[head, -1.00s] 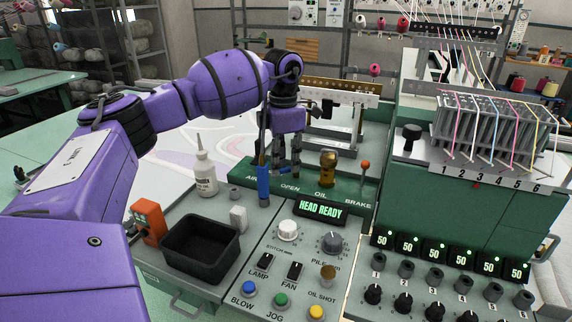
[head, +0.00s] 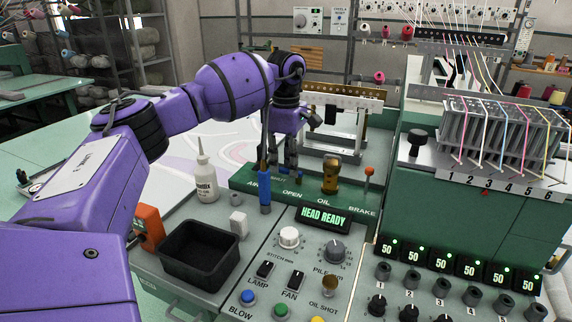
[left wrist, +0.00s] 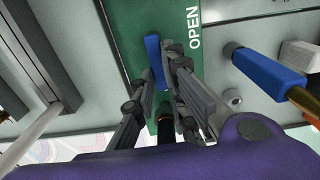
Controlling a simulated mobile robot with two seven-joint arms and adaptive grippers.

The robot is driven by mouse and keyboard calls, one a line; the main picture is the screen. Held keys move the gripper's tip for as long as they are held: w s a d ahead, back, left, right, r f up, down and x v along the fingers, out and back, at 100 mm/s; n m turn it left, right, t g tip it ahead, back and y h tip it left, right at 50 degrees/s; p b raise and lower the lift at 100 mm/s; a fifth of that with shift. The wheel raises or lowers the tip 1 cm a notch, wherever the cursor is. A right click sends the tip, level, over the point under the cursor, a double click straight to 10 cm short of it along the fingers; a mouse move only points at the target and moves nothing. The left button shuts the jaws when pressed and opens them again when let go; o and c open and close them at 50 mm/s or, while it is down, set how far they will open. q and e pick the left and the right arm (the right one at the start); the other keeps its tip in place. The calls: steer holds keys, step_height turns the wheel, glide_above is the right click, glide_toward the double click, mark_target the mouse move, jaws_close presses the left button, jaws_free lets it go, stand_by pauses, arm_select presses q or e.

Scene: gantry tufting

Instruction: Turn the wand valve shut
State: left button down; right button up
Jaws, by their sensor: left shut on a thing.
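My left gripper (head: 291,166) points down over the green panel, by the OPEN label. In the left wrist view its fingers (left wrist: 161,76) are closed around a blue valve lever (left wrist: 153,52), whose end sticks out past the fingertips. The lever lies roughly along the fingers' line, beside the word OPEN. In the head view the fingers mostly hide the valve. The air wand with a blue handle (head: 265,187) stands upright just left of the gripper; its handle and brass end also show in the left wrist view (left wrist: 268,75). My right gripper is in neither view.
An oil bottle (head: 206,178) and a black tray (head: 200,256) stand left of the wand. A brass oiler (head: 330,174) and the brake lever (head: 368,185) stand close on the right. A white frame rises behind the gripper.

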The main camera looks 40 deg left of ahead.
mark_target(286, 169)
arm_select(q)
steer(key=shift+w, duration=0.1)
stand_by(0.4)
steer(key=c, duration=1.8)
jaws_free()
steer(key=shift+o, duration=0.2)
step_height(286, 169, up, 12)
